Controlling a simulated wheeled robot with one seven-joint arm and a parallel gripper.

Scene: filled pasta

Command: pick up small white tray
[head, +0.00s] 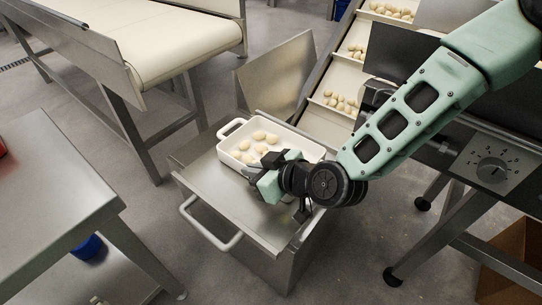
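The small white tray (237,128) sits on the steel top of a cart in the middle of the head view. It has a loop handle at its left end and holds several pale filled pasta pieces (259,136). My gripper (268,187) is at the near right side of the tray, and with my wrist it covers the tray's right front part. Whether the fingers touch the tray cannot be told. The finger gap is not clear at this size.
The steel cart (205,177) has a handle at its front left. An inclined conveyor (318,122) carrying pasta rises behind the tray, beside an upright steel plate (274,78). A belt conveyor (160,40) stands at back left and a steel table (50,195) at left. Floor is open between them.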

